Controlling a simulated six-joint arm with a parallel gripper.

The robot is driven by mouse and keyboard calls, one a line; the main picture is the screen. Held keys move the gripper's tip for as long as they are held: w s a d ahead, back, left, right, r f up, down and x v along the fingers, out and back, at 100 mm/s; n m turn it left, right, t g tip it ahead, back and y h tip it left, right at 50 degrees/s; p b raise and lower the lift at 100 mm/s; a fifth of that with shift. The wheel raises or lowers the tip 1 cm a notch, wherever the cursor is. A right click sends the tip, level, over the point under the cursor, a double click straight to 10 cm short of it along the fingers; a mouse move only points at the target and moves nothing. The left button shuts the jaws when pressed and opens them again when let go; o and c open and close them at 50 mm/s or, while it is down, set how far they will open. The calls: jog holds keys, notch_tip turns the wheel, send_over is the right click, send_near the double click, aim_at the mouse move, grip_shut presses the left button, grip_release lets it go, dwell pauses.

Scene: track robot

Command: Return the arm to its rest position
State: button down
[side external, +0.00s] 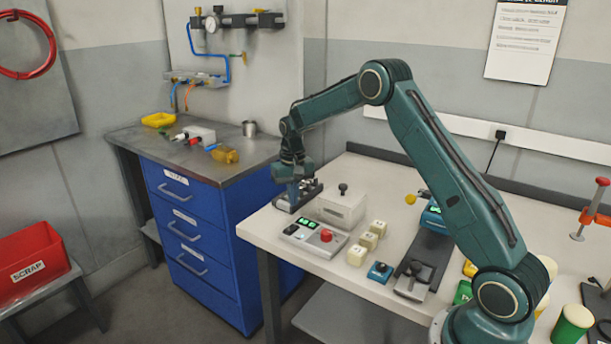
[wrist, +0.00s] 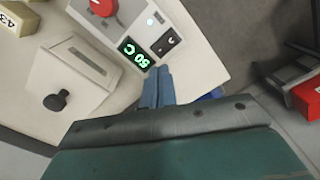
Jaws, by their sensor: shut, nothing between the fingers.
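My green arm reaches left across the white bench in the side view. That control box also shows in the side view (side external: 297,235), with a red button.
A pale lidded box (side external: 342,207) with a black knob stands close right of my gripper. Cream blocks (side external: 368,241) and a blue-knobbed part (side external: 380,271) sit nearer the front edge. A blue drawer cabinet (side external: 203,250) stands left, a red scrap bin (side external: 30,270) beyond it.

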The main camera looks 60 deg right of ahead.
jog(key=s+a+r+n+t, duration=0.1)
jog(key=s+a+r, duration=0.4)
jog(key=s+r, duration=0.3)
jog(key=s+a+r+n+t, duration=0.2)
jog(key=s+a+r, duration=0.4)
jog(key=r, duration=0.5)
jog(key=s+a+n+t, duration=0.1)
jog(key=s+a, duration=0.2)
jog(key=s, duration=0.7)
jog(key=s+a+n+t, duration=0.1)
jog(key=s+a+n, duration=0.1)
jog(key=s, duration=0.8)
jog(key=shift+s+a+r+t, duration=0.15)
jog(key=shift+s+a+t, duration=0.2)
jog(key=shift+a, duration=0.3)
